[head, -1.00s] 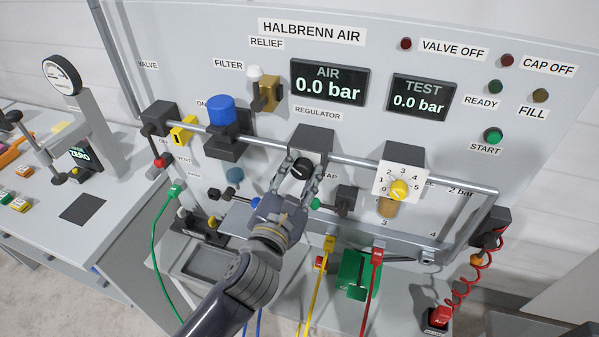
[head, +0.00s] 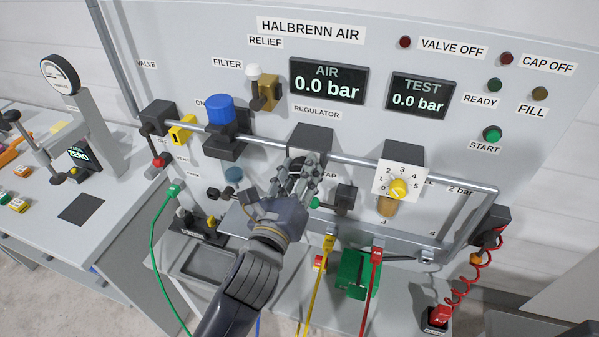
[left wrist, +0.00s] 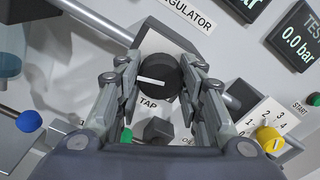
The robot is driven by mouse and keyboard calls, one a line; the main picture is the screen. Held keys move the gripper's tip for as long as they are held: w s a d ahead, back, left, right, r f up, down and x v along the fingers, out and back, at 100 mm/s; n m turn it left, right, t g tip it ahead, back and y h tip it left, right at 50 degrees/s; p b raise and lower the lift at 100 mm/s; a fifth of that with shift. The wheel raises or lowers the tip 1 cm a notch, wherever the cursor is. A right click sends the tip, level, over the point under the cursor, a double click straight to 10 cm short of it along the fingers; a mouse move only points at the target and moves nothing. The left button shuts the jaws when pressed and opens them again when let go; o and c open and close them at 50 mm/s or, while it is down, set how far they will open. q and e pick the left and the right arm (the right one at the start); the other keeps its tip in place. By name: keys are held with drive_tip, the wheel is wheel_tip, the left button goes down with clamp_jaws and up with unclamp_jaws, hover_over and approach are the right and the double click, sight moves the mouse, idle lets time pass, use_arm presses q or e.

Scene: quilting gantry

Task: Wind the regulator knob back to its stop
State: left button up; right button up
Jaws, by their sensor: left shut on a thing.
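The regulator knob is black and round with a white pointer line, and shows in the left wrist view (left wrist: 160,76) on the front of the grey regulator block (head: 312,137). The line lies nearly level in that view. My left gripper (head: 300,172) is shut on the knob, one finger on each side of it, as the left wrist view also shows (left wrist: 160,70). In the head view the fingers hide most of the knob. The AIR display (head: 328,81) reads 0.0 bar and the TEST display (head: 421,96) reads 0.0 bar. My right gripper is not in view.
A yellow knob on a numbered dial (head: 398,188) is to the right. The blue-topped filter (head: 221,112) is to the left. A grey rail (head: 350,160) runs past the block. Yellow (head: 325,265) and red (head: 373,280) hoses hang below.

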use_arm(q)
drive_tip(key=n+b, duration=0.1)
drive_tip(key=n, duration=0.4)
drive_tip(key=shift+f, duration=0.1)
drive_tip(key=shift+n, duration=0.4)
drive_tip(key=o, duration=1.1)
drive_tip(key=shift+c, duration=0.2)
drive_tip(key=v, duration=1.2)
